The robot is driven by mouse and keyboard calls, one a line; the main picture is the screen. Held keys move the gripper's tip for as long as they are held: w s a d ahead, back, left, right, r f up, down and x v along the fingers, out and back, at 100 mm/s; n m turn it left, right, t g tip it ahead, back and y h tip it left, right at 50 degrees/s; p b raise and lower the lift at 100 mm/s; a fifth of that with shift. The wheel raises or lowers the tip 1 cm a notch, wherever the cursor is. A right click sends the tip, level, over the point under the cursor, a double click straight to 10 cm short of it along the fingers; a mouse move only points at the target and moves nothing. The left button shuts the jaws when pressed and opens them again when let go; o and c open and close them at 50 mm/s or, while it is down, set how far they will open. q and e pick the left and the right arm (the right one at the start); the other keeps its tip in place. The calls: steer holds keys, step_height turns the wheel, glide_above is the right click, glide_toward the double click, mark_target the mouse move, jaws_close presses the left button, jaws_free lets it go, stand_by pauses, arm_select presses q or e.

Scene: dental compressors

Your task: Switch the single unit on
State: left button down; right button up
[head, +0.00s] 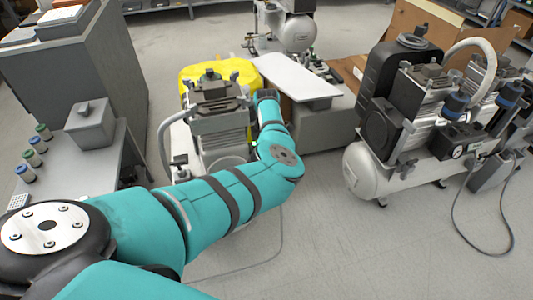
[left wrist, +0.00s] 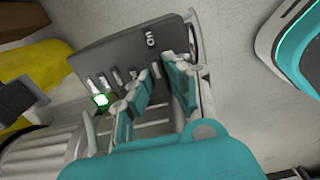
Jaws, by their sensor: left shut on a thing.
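The single unit (head: 220,125) stands left of centre in the head view, a grey compressor with a yellow piece behind it. My left arm reaches along its right side, and its gripper is hidden there. In the left wrist view the unit's dark control box (left wrist: 140,45) shows white marking, a row of small pale parts and a lit green light (left wrist: 101,99). My left gripper (left wrist: 152,72) is at this box, its teal fingers around a small part on its face, seemingly the switch. The fingers partly hide it, so its position cannot be told. My right gripper is not in view.
A larger twin compressor (head: 400,120) with a white tank stands at the right, its cable on the floor. A white board (head: 297,77) lies on a grey box behind the unit. A grey bench (head: 95,150) with jars is at the left. The front floor is clear.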

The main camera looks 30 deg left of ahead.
arm_select(q)
steer(key=c, duration=1.3)
jaws_free()
steer(key=shift+c, duration=0.2)
step_height(320, 180, up, 12)
steer(key=shift+d, duration=0.15)
